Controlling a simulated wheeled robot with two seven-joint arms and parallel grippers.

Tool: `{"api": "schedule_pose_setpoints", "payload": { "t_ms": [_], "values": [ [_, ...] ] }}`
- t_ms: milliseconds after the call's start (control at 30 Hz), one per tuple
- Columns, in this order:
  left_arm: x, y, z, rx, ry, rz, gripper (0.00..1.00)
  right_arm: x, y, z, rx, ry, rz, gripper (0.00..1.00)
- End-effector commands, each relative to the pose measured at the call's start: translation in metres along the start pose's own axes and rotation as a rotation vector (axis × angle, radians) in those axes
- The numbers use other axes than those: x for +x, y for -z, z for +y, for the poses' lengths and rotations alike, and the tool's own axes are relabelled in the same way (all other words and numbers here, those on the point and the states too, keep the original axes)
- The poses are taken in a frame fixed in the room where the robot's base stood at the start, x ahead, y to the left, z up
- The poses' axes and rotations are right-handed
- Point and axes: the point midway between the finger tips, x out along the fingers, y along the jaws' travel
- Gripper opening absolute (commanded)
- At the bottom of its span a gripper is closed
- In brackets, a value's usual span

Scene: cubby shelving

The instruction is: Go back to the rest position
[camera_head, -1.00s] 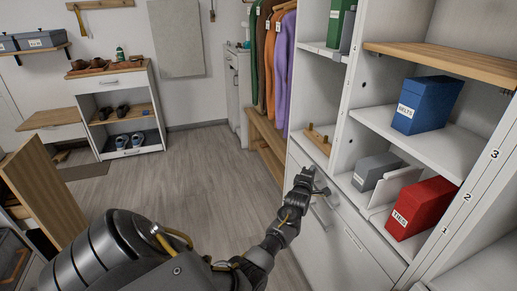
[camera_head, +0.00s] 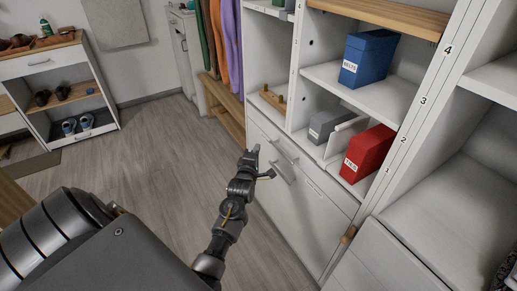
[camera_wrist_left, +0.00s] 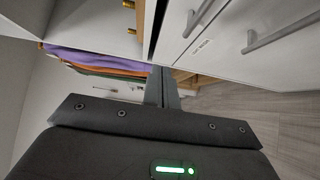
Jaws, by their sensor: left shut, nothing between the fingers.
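My left arm comes in from the lower left in the head view. My left gripper (camera_head: 254,154) is in front of the white drawer cabinet, close to its upper drawer handle in the picture; I cannot tell if it touches. In the left wrist view its fingers (camera_wrist_left: 162,88) are shut together with nothing between them. My right gripper is not in view.
Cubby shelving holds a blue box (camera_head: 368,58), a red box (camera_head: 368,152) and a grey box (camera_head: 327,124). White drawers with metal handles (camera_head: 283,150) are below. A shoe rack (camera_head: 62,93) stands at far left. The wooden floor (camera_head: 150,150) between is clear.

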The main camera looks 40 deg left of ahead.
Motion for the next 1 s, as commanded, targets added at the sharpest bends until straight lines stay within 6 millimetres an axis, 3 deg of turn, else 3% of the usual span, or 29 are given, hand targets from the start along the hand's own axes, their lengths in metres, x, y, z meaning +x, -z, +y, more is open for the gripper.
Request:
{"api": "schedule_pose_setpoints", "payload": {
  "t_ms": [233,333,433,533,667,800,867,1000],
  "values": [
    [0.000,0.001,0.000,0.001,0.001,0.001,0.00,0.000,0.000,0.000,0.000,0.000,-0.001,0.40],
    [-0.003,-0.003,-0.010,0.033,0.026,-0.011,0.00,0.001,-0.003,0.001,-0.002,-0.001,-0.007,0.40],
    [-0.013,-0.014,-0.042,0.141,0.103,-0.054,0.00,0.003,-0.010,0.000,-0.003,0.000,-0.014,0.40],
    [-0.038,-0.030,-0.098,0.329,0.229,-0.141,0.00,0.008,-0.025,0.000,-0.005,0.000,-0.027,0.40],
    [-0.098,-0.044,-0.184,0.624,0.402,-0.311,0.00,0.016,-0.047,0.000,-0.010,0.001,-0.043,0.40],
    [-0.182,-0.043,-0.264,0.918,0.553,-0.528,0.00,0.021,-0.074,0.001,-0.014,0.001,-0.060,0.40],
    [-0.222,-0.037,-0.293,1.035,0.606,-0.631,0.00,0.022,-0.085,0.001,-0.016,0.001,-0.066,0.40],
    [-0.322,-0.014,-0.345,1.280,0.703,-0.889,0.00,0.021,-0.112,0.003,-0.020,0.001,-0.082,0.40]
  ]
}}
